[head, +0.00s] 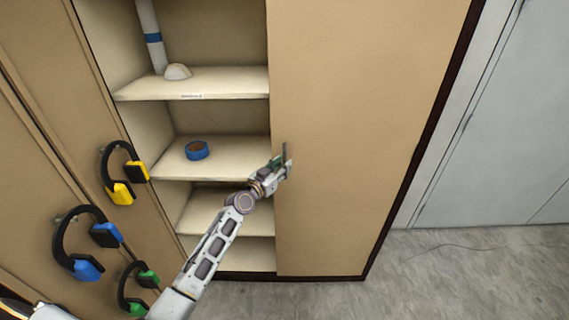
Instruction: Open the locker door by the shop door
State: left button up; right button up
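The tan locker door (365,110) nearest the grey shop door (500,120) covers the right part of a tan locker. To the left of its edge, the shelves (215,84) are exposed. My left gripper (285,162) is at the door's left edge, at about the height of the middle shelf. Its fingers overlap the edge in the picture; I cannot tell whether they touch or grip it. Their opening is too small to make out. My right gripper is not in view.
A blue tape roll (196,150) lies on a shelf; a grey pipe (152,40) and a pale dome-shaped item (177,71) are above. Yellow (122,194), blue (85,270) and green (135,306) earmuffs hang at left. Grey floor (470,280) is clear at lower right.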

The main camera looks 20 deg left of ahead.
pick_arm(q)
jog(key=shift+x, duration=1)
grip_shut()
